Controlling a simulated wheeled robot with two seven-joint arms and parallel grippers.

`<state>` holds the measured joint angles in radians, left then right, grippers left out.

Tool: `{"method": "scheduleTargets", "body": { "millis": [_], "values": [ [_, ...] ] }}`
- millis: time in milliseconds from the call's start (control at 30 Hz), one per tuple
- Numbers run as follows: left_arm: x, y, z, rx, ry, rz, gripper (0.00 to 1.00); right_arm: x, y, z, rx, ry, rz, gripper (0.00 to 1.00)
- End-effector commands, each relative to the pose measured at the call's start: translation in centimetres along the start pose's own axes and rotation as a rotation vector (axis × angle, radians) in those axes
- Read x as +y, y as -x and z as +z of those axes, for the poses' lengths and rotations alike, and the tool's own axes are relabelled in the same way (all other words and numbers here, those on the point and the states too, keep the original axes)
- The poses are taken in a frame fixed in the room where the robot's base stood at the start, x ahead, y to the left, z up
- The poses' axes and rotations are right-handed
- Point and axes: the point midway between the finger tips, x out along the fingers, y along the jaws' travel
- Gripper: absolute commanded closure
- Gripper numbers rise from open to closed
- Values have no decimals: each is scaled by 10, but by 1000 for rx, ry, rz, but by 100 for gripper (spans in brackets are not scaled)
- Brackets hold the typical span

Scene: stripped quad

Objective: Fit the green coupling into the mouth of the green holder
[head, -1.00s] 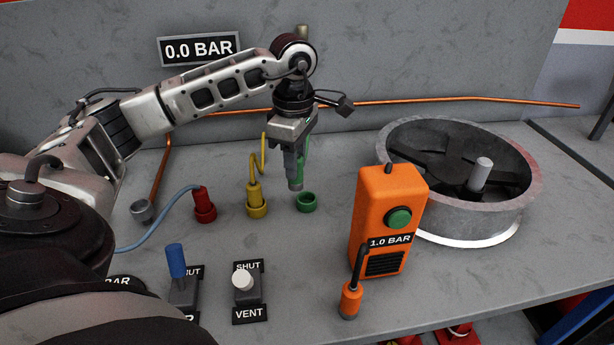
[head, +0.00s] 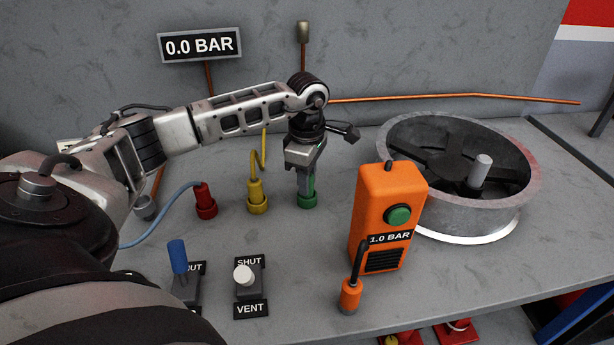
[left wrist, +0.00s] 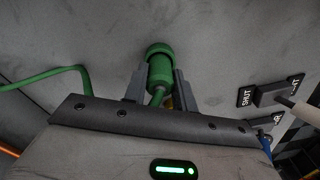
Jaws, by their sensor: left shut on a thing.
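The green holder (head: 307,201) is a short ring on the bench, right of the yellow holder. My left gripper (head: 305,190) points down right above it, its fingertips close to the rim. In the left wrist view the green coupling (left wrist: 160,72) sits between the two fingers of my left gripper (left wrist: 160,84), which is shut on it. The coupling's far end meets the green holder (left wrist: 159,49) and appears to be at or in its mouth; the depth cannot be told. A green hose (left wrist: 45,76) shows at the left. My right gripper is not in view.
The yellow coupling (head: 256,195) and red coupling (head: 205,202) stand in holders to the left. An orange box (head: 387,215) marked 1.0 BAR stands close at right front, with a large metal ring (head: 450,215) behind it. Two switches (head: 247,280) are in front. The gauge (head: 200,45) reads 0.0 BAR.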

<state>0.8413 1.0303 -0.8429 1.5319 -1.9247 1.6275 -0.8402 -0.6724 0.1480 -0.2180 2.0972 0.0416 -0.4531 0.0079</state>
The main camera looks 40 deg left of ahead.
Motion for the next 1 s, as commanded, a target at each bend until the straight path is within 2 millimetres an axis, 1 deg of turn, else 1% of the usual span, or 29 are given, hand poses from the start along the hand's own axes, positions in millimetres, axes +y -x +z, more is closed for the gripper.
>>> {"method": "scheduleTargets", "body": {
  "millis": [33, 67, 100, 333, 433, 467, 567, 800, 900, 1000],
  "values": [
    [0, -1, 0, 0, 0, 0, 65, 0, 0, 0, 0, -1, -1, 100],
    [0, 0, 0, 0, 1, 0, 57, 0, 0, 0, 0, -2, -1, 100],
    [0, 0, 0, 0, 1, 0, 51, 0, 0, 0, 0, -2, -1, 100],
    [0, 0, 0, 0, 1, 0, 51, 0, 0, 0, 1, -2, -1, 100],
    [0, 5, 0, 0, 1, 1, 51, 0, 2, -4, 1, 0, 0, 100],
    [0, 6, 0, 0, 1, 2, 51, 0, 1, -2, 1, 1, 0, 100],
    [1, 20, 0, -1, 1, 5, 51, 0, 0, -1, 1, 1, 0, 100],
    [1, 72, 0, -3, 0, 6, 51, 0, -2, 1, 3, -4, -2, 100],
    [1, 92, 0, -2, 1, 4, 51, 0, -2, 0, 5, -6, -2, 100],
    [1, 107, 0, -2, 1, 3, 51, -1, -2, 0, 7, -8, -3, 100]
  ]
}}
